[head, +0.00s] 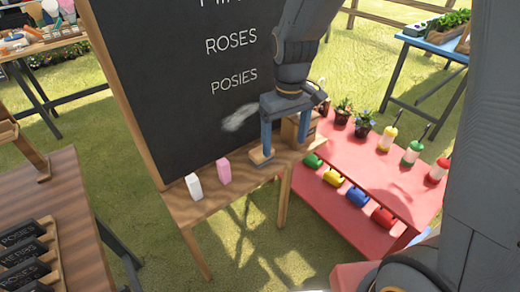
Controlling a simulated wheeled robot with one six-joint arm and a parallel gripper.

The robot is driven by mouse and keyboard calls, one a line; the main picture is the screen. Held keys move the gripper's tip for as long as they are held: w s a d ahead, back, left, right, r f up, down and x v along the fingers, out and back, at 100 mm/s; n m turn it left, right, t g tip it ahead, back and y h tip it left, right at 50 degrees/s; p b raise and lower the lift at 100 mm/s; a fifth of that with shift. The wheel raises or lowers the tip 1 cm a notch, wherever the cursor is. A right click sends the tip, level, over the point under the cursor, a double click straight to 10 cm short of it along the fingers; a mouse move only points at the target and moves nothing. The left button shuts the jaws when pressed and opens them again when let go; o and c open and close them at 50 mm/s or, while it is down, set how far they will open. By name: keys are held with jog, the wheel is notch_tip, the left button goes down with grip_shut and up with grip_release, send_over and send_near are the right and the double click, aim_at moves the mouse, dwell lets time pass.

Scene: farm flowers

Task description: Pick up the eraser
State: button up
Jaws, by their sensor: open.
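My gripper (286,147) is open, pointing down over the right part of the wooden ledge (211,203) below the chalkboard. Its two fingers are spread apart, and nothing is visibly clamped between them. A small block with a tan top and darker side, likely the eraser (259,157), lies on the ledge at the left fingertip. The finger partly covers it, and I cannot tell whether they touch. A brown wooden block or box (291,128) shows behind and between the fingers, partly hidden by the right one.
A white block (194,187) and a pink block (224,171) stand on the ledge to the left. The chalkboard (185,100) rises behind, with a white smudge. A red stand (373,163) with bottles, pots and coloured scoops is close on the right. A wooden table (70,200) is at left.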

jog(key=n+p, duration=0.1)
jog(key=n, duration=0.1)
send_over(262, 156)
jog(key=w, duration=0.1)
jog(key=shift+w+d+f, duration=0.15)
jog(key=shift+d, duration=0.15)
jog(key=shift+a+f, duration=0.1)
jog(key=shift+f, duration=0.25)
jog(key=shift+d+f+p, duration=0.2)
jog(key=shift+f+p, duration=0.8)
jog(key=shift+f, duration=2.5)
jog(key=c, duration=1.2)
